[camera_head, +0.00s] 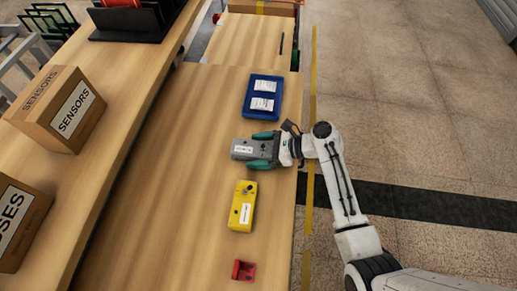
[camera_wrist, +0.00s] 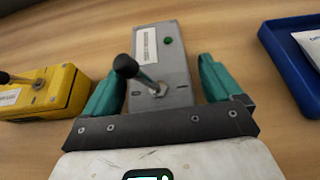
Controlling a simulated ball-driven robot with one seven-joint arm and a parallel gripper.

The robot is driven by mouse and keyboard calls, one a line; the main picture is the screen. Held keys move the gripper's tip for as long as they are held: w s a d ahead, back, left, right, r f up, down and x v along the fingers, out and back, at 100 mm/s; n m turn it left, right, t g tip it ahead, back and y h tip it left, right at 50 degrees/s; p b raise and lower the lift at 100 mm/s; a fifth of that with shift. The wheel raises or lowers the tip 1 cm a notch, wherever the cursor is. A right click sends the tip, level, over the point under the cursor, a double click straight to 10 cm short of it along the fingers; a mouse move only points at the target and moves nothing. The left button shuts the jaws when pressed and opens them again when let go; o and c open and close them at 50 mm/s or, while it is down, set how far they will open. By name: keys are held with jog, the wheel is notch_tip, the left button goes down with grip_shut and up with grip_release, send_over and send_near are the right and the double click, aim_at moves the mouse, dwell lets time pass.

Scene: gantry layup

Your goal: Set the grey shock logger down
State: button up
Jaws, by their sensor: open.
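The grey shock logger (camera_head: 243,148) lies on the wooden bench, between the blue tray and the yellow device in the head view. In the wrist view the logger (camera_wrist: 171,60) shows a white label, a green button and a black-knobbed lever. My gripper (camera_head: 262,149) reaches in from the right. Its two green fingers (camera_wrist: 158,85) stand on either side of the logger's near end, open, with a visible gap on the right side. The left finger is close to the logger, and I cannot tell whether it touches.
A blue tray (camera_head: 249,108) with white-labelled items lies just beyond the logger. A yellow device (camera_head: 240,215) with a lever and a red block (camera_head: 243,270) lie nearer. Cardboard boxes (camera_head: 62,110) stand on the left bench. Bare wood (camera_head: 170,170) is free left of the logger.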

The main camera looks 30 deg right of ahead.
jog(key=shift+r, duration=0.15)
jog(key=v, duration=1.2)
jog(key=shift+s, duration=0.1)
